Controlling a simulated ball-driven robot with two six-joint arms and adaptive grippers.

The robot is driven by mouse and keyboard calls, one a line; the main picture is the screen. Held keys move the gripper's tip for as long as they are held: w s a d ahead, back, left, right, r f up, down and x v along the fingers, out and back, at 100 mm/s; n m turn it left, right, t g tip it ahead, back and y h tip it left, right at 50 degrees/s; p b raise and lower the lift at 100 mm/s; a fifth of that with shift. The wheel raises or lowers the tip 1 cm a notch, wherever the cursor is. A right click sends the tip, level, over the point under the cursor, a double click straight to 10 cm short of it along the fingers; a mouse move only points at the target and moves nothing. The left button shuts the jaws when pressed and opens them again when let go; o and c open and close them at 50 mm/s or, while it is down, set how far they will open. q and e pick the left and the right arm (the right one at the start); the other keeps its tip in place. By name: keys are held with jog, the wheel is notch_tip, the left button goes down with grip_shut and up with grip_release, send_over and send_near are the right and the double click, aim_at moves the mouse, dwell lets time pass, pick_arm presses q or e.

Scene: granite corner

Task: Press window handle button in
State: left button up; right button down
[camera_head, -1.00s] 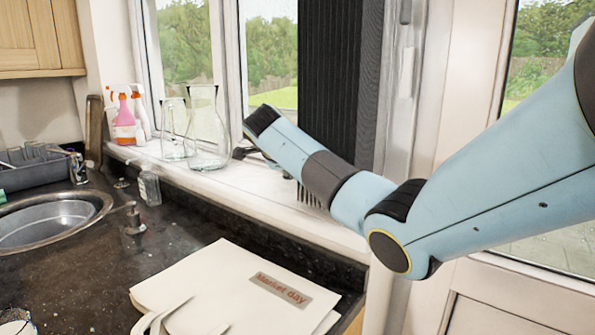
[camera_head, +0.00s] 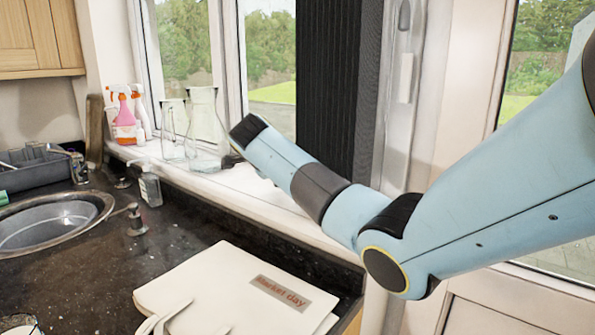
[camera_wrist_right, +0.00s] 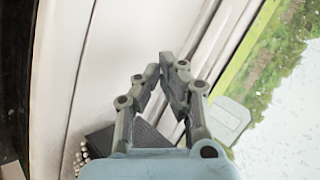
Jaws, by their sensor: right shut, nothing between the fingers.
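My right arm comes in from the right in the head view and reaches across the window. Its gripper is mostly hidden behind the forearm there; only a small dark part shows near the glass bottles. In the right wrist view the right gripper (camera_wrist_right: 168,62) is shut and empty, its fingers in front of the white window frame (camera_wrist_right: 118,60). I cannot make out a window handle or its button at the fingertips. In the head view a grey handle-like piece (camera_head: 404,14) sits on the white frame right of the dark blind, apart from the gripper. My left gripper is not in view.
Clear glass bottles (camera_head: 204,130) and spray bottles (camera_head: 124,120) stand on the sill. A dark blind (camera_head: 328,80) hangs beside the arm. A white bag (camera_head: 215,285) lies on the black worktop, with a sink (camera_head: 50,225) at left.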

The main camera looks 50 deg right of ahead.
jog(key=shift+s+a+p, duration=0.15)
jog(key=shift+a+p, duration=0.65)
jog(key=shift+a, duration=1.1)
jog(key=shift+r, duration=0.1)
